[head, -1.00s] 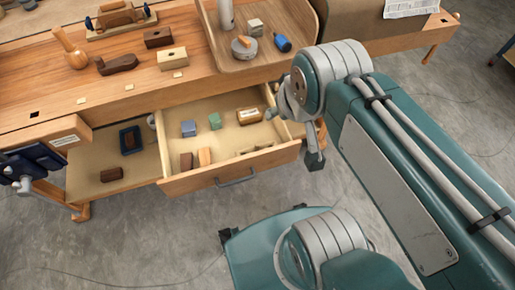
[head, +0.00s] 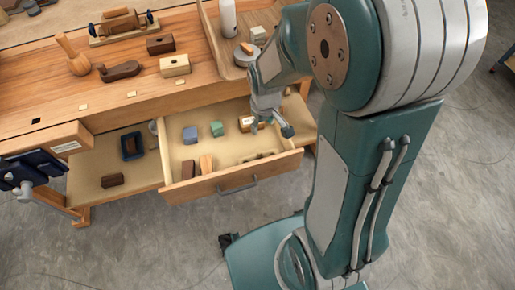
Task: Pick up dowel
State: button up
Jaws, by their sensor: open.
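My gripper (head: 269,126) is open, with its fingers pointing down over the right part of the open drawer (head: 236,177). It partly covers a wooden block (head: 245,124) with a dark mark. I cannot tell how high it is above the drawer floor. Small, thin brown wooden pieces (head: 258,157) lie near the drawer's front wall, just below my gripper in the picture; the dowel may be among them, but they are too small to tell. A light brown wooden piece (head: 206,163) and a darker one (head: 188,169) stand further left.
A blue block (head: 190,135) and a green block (head: 217,129) lie in the drawer. The shelf at left holds a dark tray (head: 131,146) and a brown block (head: 112,180). A vise (head: 32,171) juts out at left.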

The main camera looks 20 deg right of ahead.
jog(key=g, duration=0.1)
send_near(259, 152)
jog(key=shift+s+d+n, duration=0.1)
jog(key=shift+d+n, duration=0.3)
jog(key=shift+d, duration=0.05)
notch_tip(259, 152, down, 6)
jog(key=shift+r, duration=0.15)
jog(key=shift+a+f, duration=0.2)
jog(key=shift+f, duration=1.1)
jog(key=shift+a+f, duration=0.2)
jog(key=shift+f, duration=1.05)
jog(key=c, duration=0.8)
